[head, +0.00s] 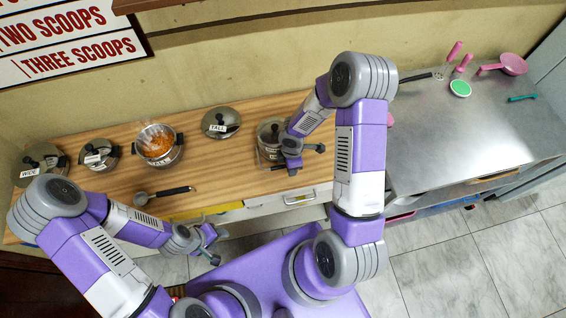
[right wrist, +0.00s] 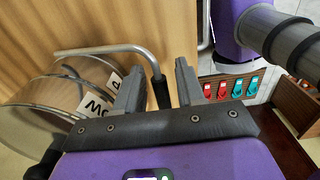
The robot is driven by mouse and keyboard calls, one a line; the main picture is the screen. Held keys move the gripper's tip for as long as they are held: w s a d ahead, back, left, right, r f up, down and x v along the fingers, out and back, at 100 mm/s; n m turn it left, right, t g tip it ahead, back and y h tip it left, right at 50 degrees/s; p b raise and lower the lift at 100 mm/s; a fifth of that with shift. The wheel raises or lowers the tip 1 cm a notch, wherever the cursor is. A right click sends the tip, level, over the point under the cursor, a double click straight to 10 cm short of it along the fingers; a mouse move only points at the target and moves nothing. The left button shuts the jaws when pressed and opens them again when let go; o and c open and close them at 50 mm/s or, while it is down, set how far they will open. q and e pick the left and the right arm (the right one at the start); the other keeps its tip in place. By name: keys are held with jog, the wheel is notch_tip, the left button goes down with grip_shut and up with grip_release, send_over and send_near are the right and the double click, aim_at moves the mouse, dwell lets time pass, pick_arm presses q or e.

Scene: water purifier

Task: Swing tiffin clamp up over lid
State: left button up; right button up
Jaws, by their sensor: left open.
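The steel tiffin (head: 268,130) stands on the wooden counter, partly hidden by my right arm. In the right wrist view the tiffin (right wrist: 40,100) fills the left side, with white labels on its wall. Its clamp, a bent metal rod (right wrist: 105,48) with a black grip (right wrist: 158,90), sticks out from it to the right. My right gripper (right wrist: 160,88) has its fingers apart, with the black grip in the gap between them; it also shows beside the tiffin in the head view (head: 300,160). My left gripper (head: 212,244) is open and empty in front of the counter.
Along the wooden counter (head: 235,178) stand lidded pots (head: 100,153), an open pot of orange food (head: 158,146), a lid marked TALL (head: 221,122) and a ladle (head: 162,195). A steel counter (head: 450,130) at right holds pink utensils (head: 512,64).

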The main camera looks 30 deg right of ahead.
jog(key=c, duration=0.5)
jog(key=shift+o, duration=0.2)
jog(key=shift+r, duration=0.1)
